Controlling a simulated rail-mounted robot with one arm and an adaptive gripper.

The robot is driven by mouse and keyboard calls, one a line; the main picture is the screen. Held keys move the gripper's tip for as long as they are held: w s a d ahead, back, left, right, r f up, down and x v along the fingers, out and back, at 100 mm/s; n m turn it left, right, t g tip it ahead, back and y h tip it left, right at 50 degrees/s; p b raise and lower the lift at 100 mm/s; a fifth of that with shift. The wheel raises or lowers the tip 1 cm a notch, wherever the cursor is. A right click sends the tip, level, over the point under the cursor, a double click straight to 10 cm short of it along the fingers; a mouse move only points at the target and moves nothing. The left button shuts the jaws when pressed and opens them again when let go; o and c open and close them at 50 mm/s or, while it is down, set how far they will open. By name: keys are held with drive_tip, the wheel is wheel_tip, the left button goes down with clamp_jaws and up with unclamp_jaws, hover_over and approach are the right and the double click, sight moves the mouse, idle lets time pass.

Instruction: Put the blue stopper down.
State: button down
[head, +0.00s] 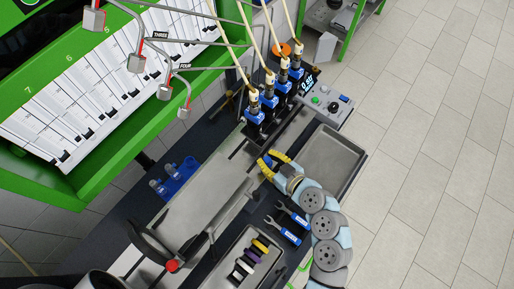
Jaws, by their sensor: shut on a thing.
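My gripper (268,163) has yellow fingers and is over the right edge of the grey metal worktop, left of an empty-looking grey tray. Its fingers are closed around a small blue piece, the blue stopper (267,160), which is mostly hidden between them. The stopper is too small here to tell its tilt or whether it touches anything below.
Pump units with blue bodies (270,101) and hoses stand behind my gripper. A grey tray (359,158) is to the right. Blue wrenches (283,230) lie near my arm. A blue holder with fittings (175,178) is at left. A red-knobbed lever (172,266) stands in front.

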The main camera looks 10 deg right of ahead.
drive_tip(key=shift+w+a+r+p, duration=0.1)
drive_tip(key=shift+w+a+p, duration=0.35)
drive_tip(key=shift+w, duration=0.6)
drive_tip(key=shift+w+a+p, duration=0.2)
drive_tip(key=shift+w+a, duration=0.45)
drive_tip(key=shift+w, duration=0.35)
drive_tip(key=shift+w+a+f, duration=0.1)
drive_tip(key=shift+w+f, duration=0.05)
drive_tip(key=shift+f, duration=0.7)
drive_tip(key=shift+f, duration=0.25)
drive_tip(key=c, duration=1)
unclamp_jaws()
drive_tip(key=shift+r, duration=0.1)
drive_tip(key=shift+r, duration=0.2)
drive_tip(key=b+v, duration=0.1)
drive_tip(key=v, duration=0.3)
drive_tip(key=shift+s+d, duration=0.2)
drive_tip(key=shift+s, duration=0.05)
drive_tip(key=shift+b+v, duration=0.75)
drive_tip(key=shift+v, duration=2.9)
drive_tip(key=o, duration=0.5)
drive_tip(key=shift+r, duration=0.1)
drive_tip(key=shift+c, duration=0.2)
